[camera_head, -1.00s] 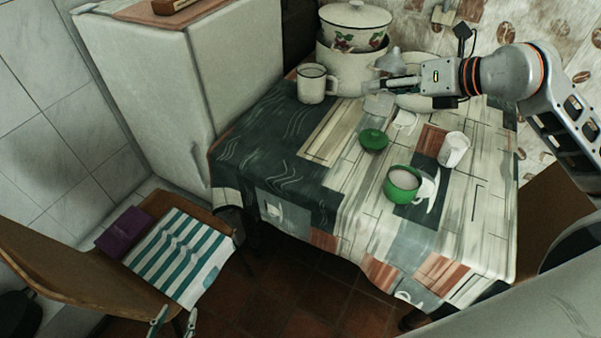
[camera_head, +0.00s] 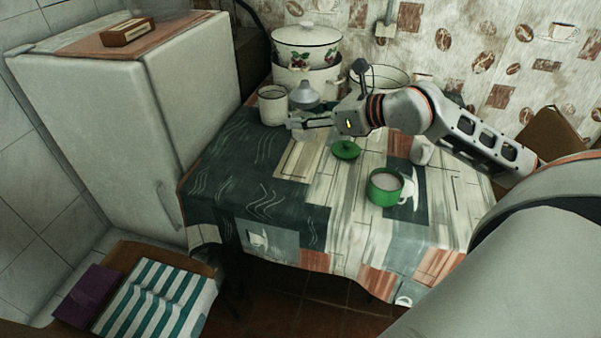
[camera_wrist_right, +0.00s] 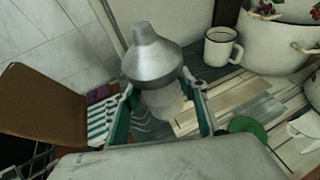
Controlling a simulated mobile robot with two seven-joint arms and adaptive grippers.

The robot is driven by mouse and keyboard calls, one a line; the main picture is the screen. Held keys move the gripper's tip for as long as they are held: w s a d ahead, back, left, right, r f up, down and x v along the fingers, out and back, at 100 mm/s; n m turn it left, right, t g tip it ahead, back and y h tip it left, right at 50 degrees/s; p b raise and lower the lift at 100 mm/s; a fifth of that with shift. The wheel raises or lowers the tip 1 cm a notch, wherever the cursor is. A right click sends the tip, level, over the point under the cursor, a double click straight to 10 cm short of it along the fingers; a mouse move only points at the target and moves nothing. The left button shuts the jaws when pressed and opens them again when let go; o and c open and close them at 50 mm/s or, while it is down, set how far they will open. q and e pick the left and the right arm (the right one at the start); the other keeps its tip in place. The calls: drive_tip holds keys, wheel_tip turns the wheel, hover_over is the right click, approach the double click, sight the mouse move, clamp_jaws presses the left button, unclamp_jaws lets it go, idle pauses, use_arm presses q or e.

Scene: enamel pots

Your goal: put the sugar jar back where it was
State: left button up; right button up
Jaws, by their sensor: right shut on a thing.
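The sugar jar has a grey conical metal top (camera_head: 306,95) and a pale, see-through body. My right gripper (camera_head: 299,124) is shut on its body, with the jar upright in front of the stacked pots and just right of the white mug. In the right wrist view the jar (camera_wrist_right: 155,58) stands between the two teal fingers (camera_wrist_right: 165,100), its body partly hidden by the gripper. I cannot tell how far its base is from the tabletop. My left gripper is not in view.
A white mug (camera_head: 272,106) and stacked enamel pots (camera_head: 305,48) stand close behind the jar. A green lid (camera_head: 345,150), an open green pot (camera_head: 383,188) and a white cup (camera_head: 422,152) are to the right. The dark cloth (camera_head: 240,165) front left is clear.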

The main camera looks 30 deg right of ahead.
wheel_tip(320, 180, down, 16)
drive_tip(key=shift+r+b, duration=0.1)
drive_tip(key=shift+b, duration=1.1)
drive_tip(key=shift+r, duration=0.1)
drive_tip(key=shift+f, duration=0.25)
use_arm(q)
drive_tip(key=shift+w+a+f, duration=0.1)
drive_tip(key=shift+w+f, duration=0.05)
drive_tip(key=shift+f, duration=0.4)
use_arm(e)
drive_tip(key=o, duration=1.4)
drive_tip(key=shift+o, duration=0.2)
